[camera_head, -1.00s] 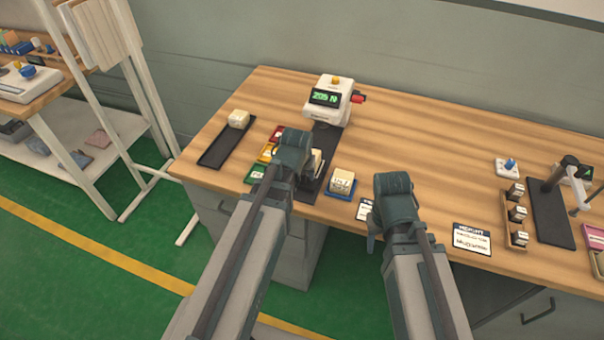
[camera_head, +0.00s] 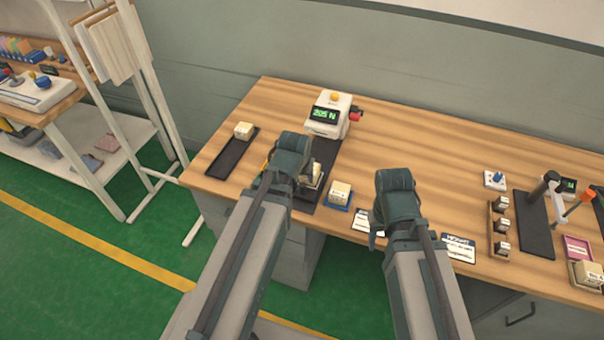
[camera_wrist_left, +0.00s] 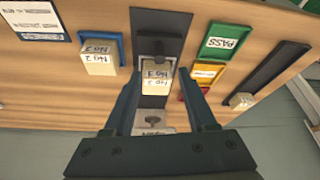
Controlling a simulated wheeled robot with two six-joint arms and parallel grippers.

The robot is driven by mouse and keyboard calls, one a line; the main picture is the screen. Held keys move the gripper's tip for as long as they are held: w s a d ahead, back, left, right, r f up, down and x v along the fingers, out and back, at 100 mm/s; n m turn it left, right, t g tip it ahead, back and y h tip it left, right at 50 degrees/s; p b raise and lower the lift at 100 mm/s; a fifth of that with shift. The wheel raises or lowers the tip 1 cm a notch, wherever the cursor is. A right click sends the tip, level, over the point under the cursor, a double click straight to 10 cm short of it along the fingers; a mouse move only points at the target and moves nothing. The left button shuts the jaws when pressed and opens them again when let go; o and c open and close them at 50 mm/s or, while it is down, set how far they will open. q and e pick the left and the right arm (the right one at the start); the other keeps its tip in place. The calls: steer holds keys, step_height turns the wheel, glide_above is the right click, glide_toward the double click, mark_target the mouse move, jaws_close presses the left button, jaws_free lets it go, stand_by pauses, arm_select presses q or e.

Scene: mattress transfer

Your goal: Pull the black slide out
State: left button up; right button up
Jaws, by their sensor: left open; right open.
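The black slide (camera_head: 325,152) lies on the table in front of the white tester (camera_head: 330,114). A cream block marked No 3 (camera_head: 312,173) stands on it. In the left wrist view the slide (camera_wrist_left: 160,22) runs up and down the picture, with the block (camera_wrist_left: 157,82) on it. My left gripper (camera_head: 290,152) is above the slide and hides part of it in the head view. In the left wrist view its open fingers (camera_wrist_left: 157,72) appear on either side of the block; contact cannot be told. My right gripper (camera_head: 378,232) is to the right, near the table's front edge.
A cream block on a blue tray (camera_head: 349,206) stands right of the slide. Green (camera_wrist_left: 224,42), yellow (camera_wrist_left: 207,73) and red trays lie on its other side, beside a long black tray (camera_head: 221,162). The table (camera_head: 430,150) is clear at right centre.

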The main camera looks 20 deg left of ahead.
arm_select(q)
steer(key=p+v, duration=0.2)
steer(key=v, duration=0.2)
steer(key=shift+s+r+p, duration=0.1)
steer(key=shift+p, duration=0.25)
arm_select(e)
steer(key=r, duration=0.4)
steer(key=shift+s+d, duration=0.15)
steer(key=shift+s, duration=0.05)
arm_select(q)
steer(key=s+d+f+m+g, duration=0.1)
steer(key=s+d+m+g, duration=0.3)
steer(key=s+d, duration=0.7)
steer(key=d+m, duration=0.1)
steer(key=d, duration=0.2)
steer(key=shift+s+f+m+g+y, duration=0.15)
steer(key=shift+f+m+g+y, duration=0.15)
steer(key=shift+c, duration=0.2)
stand_by(0.6)
